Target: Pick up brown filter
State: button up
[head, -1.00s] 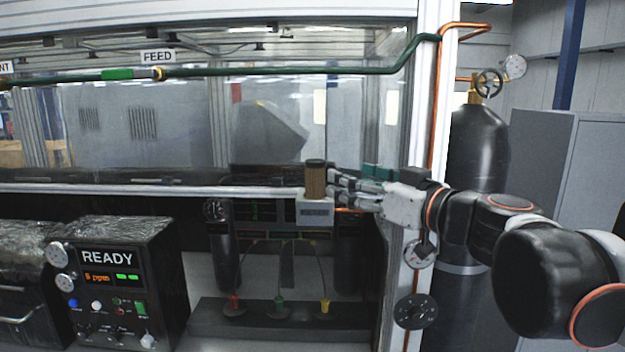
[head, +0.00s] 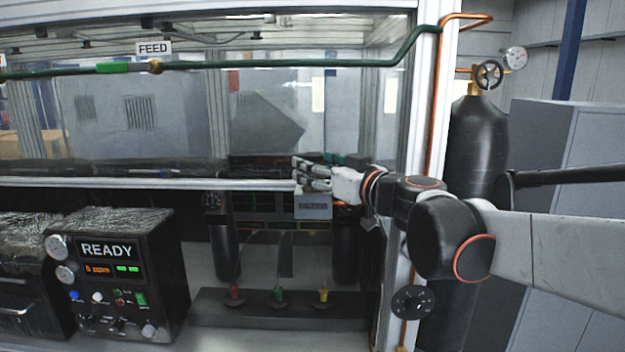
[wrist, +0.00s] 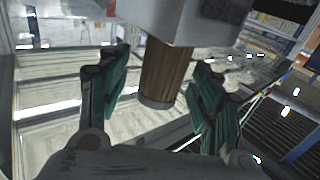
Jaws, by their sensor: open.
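The brown filter (wrist: 166,72) is a ribbed brown cylinder with a dark end cap. In the wrist view it stands out from a light grey box (wrist: 178,18) with a label. My gripper (wrist: 160,64) is open, with one teal-padded finger on each side of the filter. A gap shows on both sides, and I see no contact. In the head view my gripper (head: 305,172) is just above the grey box (head: 313,206) and hides the filter.
The box sits by the white frame rail (head: 150,185) of a glass enclosure. A white post (head: 425,120) with a copper pipe stands right of it, beside a dark gas cylinder (head: 480,145). A READY control unit (head: 115,275) is lower left.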

jog(key=shift+w+a, duration=0.45)
jog(key=shift+c, duration=0.5)
jog(key=c, duration=1.1)
jog(key=shift+r, duration=0.1)
